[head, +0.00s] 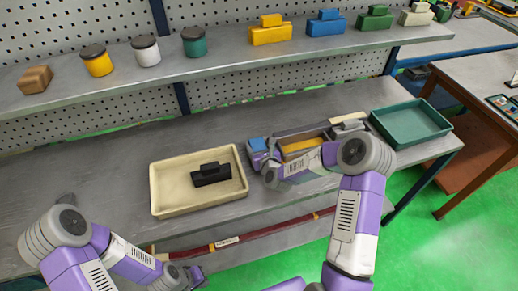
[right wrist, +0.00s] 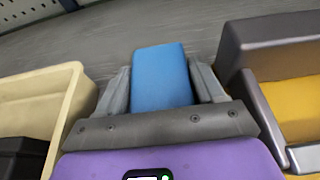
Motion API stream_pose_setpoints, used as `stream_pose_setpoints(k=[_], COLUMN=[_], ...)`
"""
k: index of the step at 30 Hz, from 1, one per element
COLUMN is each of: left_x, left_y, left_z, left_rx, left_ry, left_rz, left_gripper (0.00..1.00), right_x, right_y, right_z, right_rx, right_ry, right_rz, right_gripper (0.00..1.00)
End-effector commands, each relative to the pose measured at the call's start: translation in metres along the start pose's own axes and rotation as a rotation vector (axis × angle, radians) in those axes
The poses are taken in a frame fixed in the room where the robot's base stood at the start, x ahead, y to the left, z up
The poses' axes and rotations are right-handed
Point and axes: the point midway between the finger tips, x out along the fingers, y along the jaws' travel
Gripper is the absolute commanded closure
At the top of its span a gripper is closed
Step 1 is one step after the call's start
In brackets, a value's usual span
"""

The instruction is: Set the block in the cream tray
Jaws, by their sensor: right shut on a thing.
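The cream tray (head: 163,207) lies on the bench at the middle left, with a black part (head: 211,173) inside it. A blue block (head: 257,144) is just right of the tray. My right gripper (head: 258,152) is shut on this block; in the right wrist view the blue block (right wrist: 160,77) stands between the two grey fingers (right wrist: 160,90). The tray's wall (right wrist: 72,105) is left of the gripper there. I cannot tell whether the block touches the bench. My left gripper (head: 191,277) is low in front of the bench, with its fingers too small to read.
A grey box with a yellow part (head: 300,145) stands right of my right gripper, close by in the right wrist view (right wrist: 290,100). A green tray (head: 412,124) is farther right. The shelf above holds a wooden block (head: 35,79), cans and several coloured parts. The bench behind the cream tray is clear.

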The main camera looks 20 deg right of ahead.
Motion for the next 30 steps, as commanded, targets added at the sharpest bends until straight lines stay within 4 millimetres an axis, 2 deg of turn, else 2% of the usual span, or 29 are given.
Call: stream_pose_setpoints(k=[6, 7, 12, 23, 26, 30], left_x=[0.004, 0.004, 0.003, -0.001, -0.002, -0.003], left_y=[-0.002, -0.002, -0.001, 0.000, 0.001, 0.001], left_z=[0.000, 0.000, 0.000, 0.000, 0.000, 0.000], left_rx=[0.000, 0.000, 0.000, 0.000, 0.000, 0.000], left_ry=[0.000, 0.000, 0.000, 0.000, 0.000, 0.000], left_rz=[0.000, 0.000, 0.000, 0.000, 0.000, 0.000], left_gripper=[1.00, 1.00, 1.00, 1.00, 1.00, 1.00], right_x=[0.001, 0.001, 0.001, -0.001, -0.010, -0.036], right_y=[0.000, 0.000, 0.000, 0.000, 0.000, -0.001], right_z=[-0.003, -0.003, -0.002, 0.001, 0.000, 0.001], right_rx=[-0.001, 0.000, 0.000, 0.000, 0.000, 0.000], right_ry=[-0.001, 0.001, 0.001, 0.001, 0.003, 0.003], right_rz=[0.000, 0.000, 0.000, 0.000, 0.000, 0.001], right_gripper=[0.70, 0.31, 0.07, 0.07, 0.07, 0.07])
